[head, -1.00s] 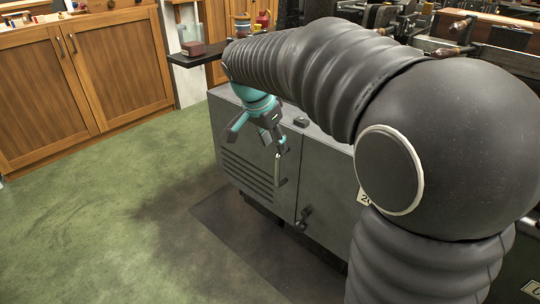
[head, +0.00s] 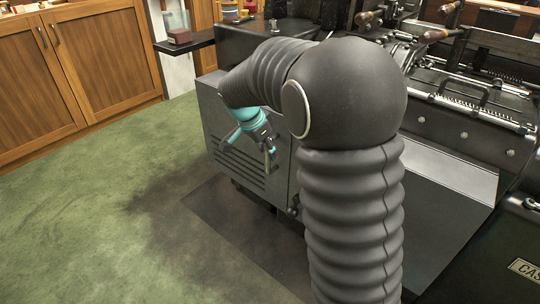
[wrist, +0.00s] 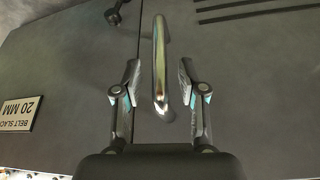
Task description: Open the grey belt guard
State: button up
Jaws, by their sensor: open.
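The grey belt guard (head: 232,160) is a flat louvred panel on the side of the grey housing, and it looks closed. Its chrome bar handle (wrist: 160,50) stands upright in the wrist view, beside a panel seam. My gripper (wrist: 160,82) is open, with one finger on either side of the handle's lower part and a visible gap on both sides. Neither finger appears to grip it. In the head view my gripper (head: 246,138) is in front of the guard, and my arm hides part of the housing.
A "BELT SLACK 20 MM" plate (wrist: 17,113) is left of the handle in the wrist view. Dark louvre slots (wrist: 250,12) lie upper right. Green floor (head: 90,210) is clear in front of the guard. Wooden cabinets (head: 80,75) stand at left; a press (head: 465,90) stands at right.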

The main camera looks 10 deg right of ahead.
aim_at(270, 171)
jog(key=shift+x, duration=1.6)
grip_shut()
